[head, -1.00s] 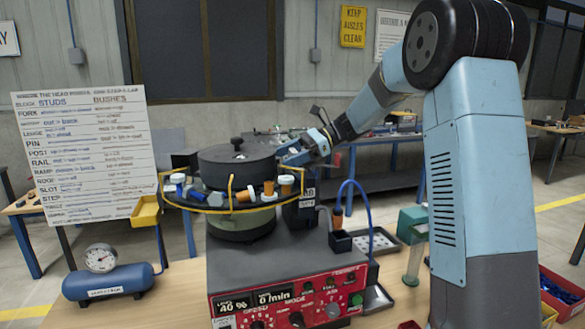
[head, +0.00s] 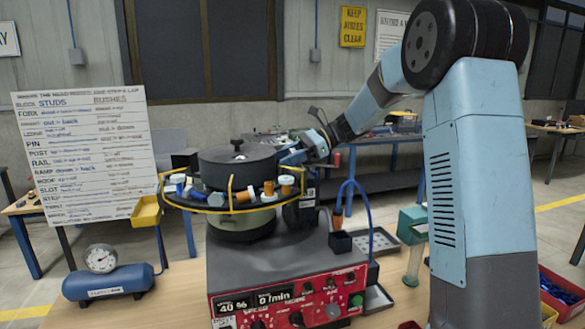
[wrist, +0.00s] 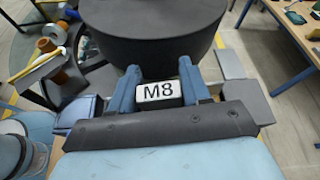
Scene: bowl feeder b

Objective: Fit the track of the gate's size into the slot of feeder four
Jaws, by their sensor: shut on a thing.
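My gripper (head: 290,157) is at the right rear side of the bowl feeder, beside its dark round top (head: 238,165). In the wrist view my gripper (wrist: 158,90) has its two blue fingers shut on a small track piece (wrist: 158,92) with a white plate marked M8. The dark round top (wrist: 155,30) is just beyond the piece. The feeder has a yellow-edged ring (head: 232,208) and a grey base (head: 275,257) with a red control panel. A dark block (head: 304,212) with a small label stands at the ring's right. The slot and the piece's underside are hidden, so I cannot tell whether they touch.
Orange, white and blue parts lie on the ring. A yellow bin (head: 146,211) hangs at its left. A blue tank with a gauge (head: 100,258) and a lettered board (head: 88,158) stand left. A blue hose (head: 362,200), grey trays (head: 376,242) and a green-topped stand (head: 412,222) are right.

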